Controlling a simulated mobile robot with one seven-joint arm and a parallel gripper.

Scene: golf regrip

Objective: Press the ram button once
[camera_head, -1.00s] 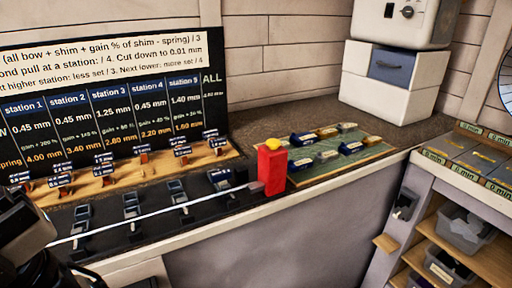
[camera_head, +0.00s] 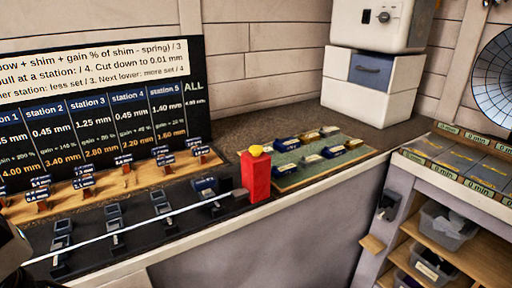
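The ram button looks to be the yellow knob (camera_head: 256,150) on top of the upright red block (camera_head: 255,178), near the front edge of the bench. A white shaft (camera_head: 140,228) runs from the lower left to the foot of the red block, across several dark clamp stations (camera_head: 114,222). Nothing touches the yellow knob. A dark part at the lower left edge looks like my own arm. My gripper and its fingers do not show.
A station chart (camera_head: 95,110) stands behind the clamps. A green mat (camera_head: 320,163) with several small blocks lies right of the red block. A white drawer unit (camera_head: 370,85) stands at the back. Shelves with grey bins (camera_head: 447,227) are at the right.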

